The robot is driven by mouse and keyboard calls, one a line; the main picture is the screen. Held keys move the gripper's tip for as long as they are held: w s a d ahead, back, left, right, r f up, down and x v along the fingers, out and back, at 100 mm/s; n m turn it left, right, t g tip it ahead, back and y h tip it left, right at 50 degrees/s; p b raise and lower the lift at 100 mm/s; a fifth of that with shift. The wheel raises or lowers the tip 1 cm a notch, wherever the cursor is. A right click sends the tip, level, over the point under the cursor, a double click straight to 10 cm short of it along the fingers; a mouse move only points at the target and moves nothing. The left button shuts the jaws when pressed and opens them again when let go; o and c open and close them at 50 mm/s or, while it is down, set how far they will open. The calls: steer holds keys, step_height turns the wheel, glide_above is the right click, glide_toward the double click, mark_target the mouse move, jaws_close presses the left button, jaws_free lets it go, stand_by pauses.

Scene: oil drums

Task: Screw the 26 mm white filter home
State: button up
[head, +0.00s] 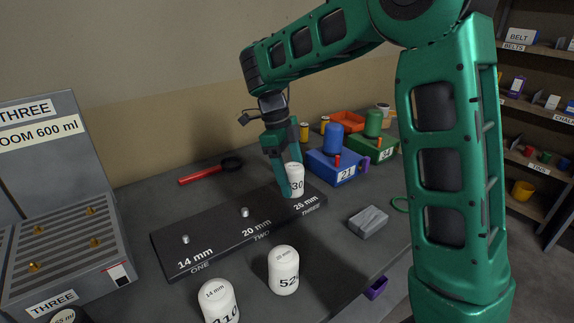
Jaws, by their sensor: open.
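The white filter numbered "30" (297,187) stands upright at the 26 mm station, at the right end of the black board (222,258). My gripper (284,180) points down at this filter, with its green fingers beside and partly in front of it. The fingers look apart. Part of the filter's left side is hidden by a finger. I cannot tell how far the filter is seated on its post. The 14 mm post (186,239) and the 20 mm post (245,212) are bare.
White filters marked 14 mm (219,303) and "52" (284,270) stand in front of the board. A grey block (369,220) lies to the right. Blue (334,166) and green (374,150) boxes stand behind. A red-handled tool (209,171) lies at the back left.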

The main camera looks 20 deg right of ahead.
steer(key=v, duration=1)
steer(key=shift+r, duration=0.15)
steer(key=s+d+f+n, duration=0.1)
steer(key=s+d+n, duration=0.9)
steer(key=s+d, duration=0.8)
steer(key=s+d+f+n+t+y, duration=0.1)
steer(key=s+f+n, duration=0.3)
steer(key=s, duration=0.3)
steer(key=s+d+f+n+t+y, duration=0.1)
steer(key=s+f+n, duration=0.4)
steer(key=s, duration=0.3)
steer(key=shift+n+y, duration=0.3)
steer(key=shift+n, duration=0.1)
steer(key=shift+s, duration=0.1)
steer(key=shift+w+f, duration=0.25)
steer(key=shift+w, duration=0.35)
